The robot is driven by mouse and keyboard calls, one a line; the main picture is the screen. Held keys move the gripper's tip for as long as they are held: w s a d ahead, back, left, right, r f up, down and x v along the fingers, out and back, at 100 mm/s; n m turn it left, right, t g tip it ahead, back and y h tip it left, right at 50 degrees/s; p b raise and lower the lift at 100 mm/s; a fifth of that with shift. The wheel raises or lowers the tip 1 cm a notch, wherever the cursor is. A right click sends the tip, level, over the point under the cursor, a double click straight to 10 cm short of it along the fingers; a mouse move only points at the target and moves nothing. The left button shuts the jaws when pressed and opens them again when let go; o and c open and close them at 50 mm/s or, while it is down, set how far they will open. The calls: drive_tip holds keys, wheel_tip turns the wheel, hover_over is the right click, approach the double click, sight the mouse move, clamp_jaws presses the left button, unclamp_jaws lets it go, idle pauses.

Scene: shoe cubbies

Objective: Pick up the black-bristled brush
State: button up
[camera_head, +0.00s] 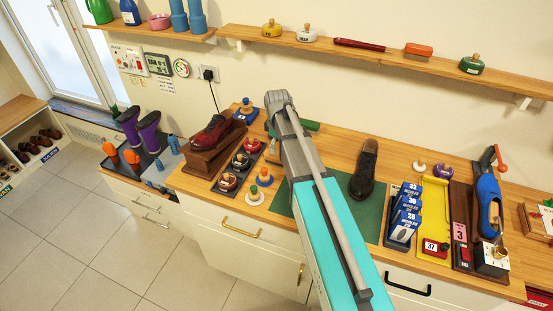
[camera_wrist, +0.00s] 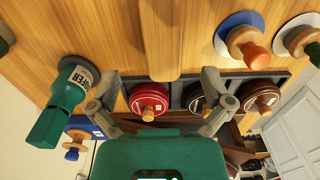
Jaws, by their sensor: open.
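No black bristles show clearly in either view. A long, rounded wooden piece (camera_wrist: 160,42) lies on the wooden counter in the wrist view, ahead of my gripper (camera_wrist: 160,84) and in line with the gap between its fingers. It may be the brush's back or handle; any bristles are hidden. My gripper's fingers are apart with nothing held between them.
A red-lidded tin (camera_wrist: 149,97) and other tins stand in a dark tray. In the head view, a red shoe (camera_head: 212,132) is left of my arm and a dark shoe (camera_head: 364,171) right of it.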

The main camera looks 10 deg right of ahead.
sight(277, 154)
drive_tip(key=shift+f, duration=0.1)
drive_tip(key=shift+s+f+b, duration=0.15)
drive_tip(key=shift+f+b, duration=2.4)
drive_tip(key=shift+b, duration=0.1)
drive_tip(key=c, duration=1.3)
drive_tip(key=shift+r, duration=0.2)
wheel_tip(277, 154, up, 3)
drive_tip(key=p, duration=0.3)
drive_tip(key=shift+f, duration=0.1)
drive_tip(key=s+d+r+p, duration=0.2)
drive_tip(key=s+r+p, duration=0.1)
drive_tip(key=s, duration=0.1)
drive_tip(key=s+d+r+p, duration=0.2)
drive_tip(key=s+r+p, duration=0.1)
drive_tip(key=s, duration=0.1)
drive_tip(key=s+d+r+p, duration=0.2)
drive_tip(key=s+r+p, duration=0.2)
drive_tip(key=shift+s+d, duration=0.1)
drive_tip(key=shift+s, duration=0.2)
